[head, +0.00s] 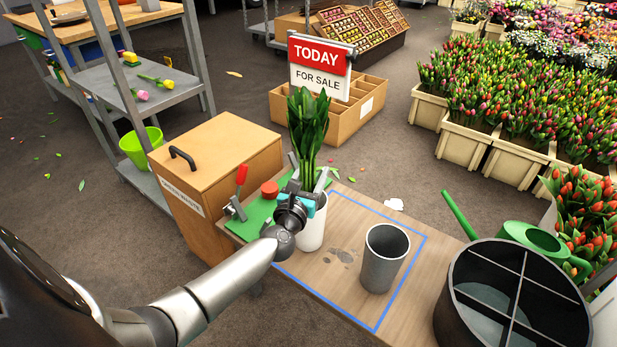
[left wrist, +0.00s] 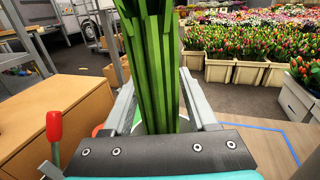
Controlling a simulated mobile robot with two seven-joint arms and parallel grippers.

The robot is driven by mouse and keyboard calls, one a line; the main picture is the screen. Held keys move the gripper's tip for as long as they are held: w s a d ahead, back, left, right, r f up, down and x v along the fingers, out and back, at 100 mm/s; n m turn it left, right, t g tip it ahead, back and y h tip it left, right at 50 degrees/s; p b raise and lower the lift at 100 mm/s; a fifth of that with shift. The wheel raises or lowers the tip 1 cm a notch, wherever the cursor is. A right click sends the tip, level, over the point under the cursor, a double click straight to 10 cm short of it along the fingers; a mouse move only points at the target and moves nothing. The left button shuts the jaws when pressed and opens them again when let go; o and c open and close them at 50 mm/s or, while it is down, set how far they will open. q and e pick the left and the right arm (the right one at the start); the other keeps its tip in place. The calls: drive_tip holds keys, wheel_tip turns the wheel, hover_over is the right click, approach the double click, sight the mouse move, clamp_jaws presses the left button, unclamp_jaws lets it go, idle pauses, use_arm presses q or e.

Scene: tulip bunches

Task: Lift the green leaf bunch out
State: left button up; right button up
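The green leaf bunch (head: 308,125) stands upright in a white vase (head: 312,232) on the wooden table. My left gripper (head: 307,174) is at the stems just above the vase rim, with one finger on each side. In the left wrist view, the stems (left wrist: 157,75) rise between the two spread fingers (left wrist: 158,100). A gap shows between the left finger and the stems, so the gripper looks open around them. Part of the vase is hidden behind the gripper. My right gripper is not in view.
A grey cup (head: 385,258) stands inside a blue outlined square on the table. A wooden bin (head: 225,160), a red-handled tool (head: 238,190) and a green mat are to the left. A divided black bucket (head: 510,300) and green watering can (head: 535,238) are at right.

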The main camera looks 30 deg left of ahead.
use_arm(q)
clamp_jaws()
drive_tip(key=shift+r, duration=0.2)
idle(0.5)
drive_tip(key=shift+r, duration=0.15)
drive_tip(key=shift+r+p, duration=0.55)
drive_tip(key=shift+p, duration=0.15)
wheel_tip(320, 180, up, 7)
drive_tip(key=p, duration=0.5)
drive_tip(key=shift+r+p, duration=0.15)
drive_tip(key=shift+p, duration=0.25)
drive_tip(key=shift+r+p, duration=0.45)
drive_tip(key=shift+r, duration=0.05)
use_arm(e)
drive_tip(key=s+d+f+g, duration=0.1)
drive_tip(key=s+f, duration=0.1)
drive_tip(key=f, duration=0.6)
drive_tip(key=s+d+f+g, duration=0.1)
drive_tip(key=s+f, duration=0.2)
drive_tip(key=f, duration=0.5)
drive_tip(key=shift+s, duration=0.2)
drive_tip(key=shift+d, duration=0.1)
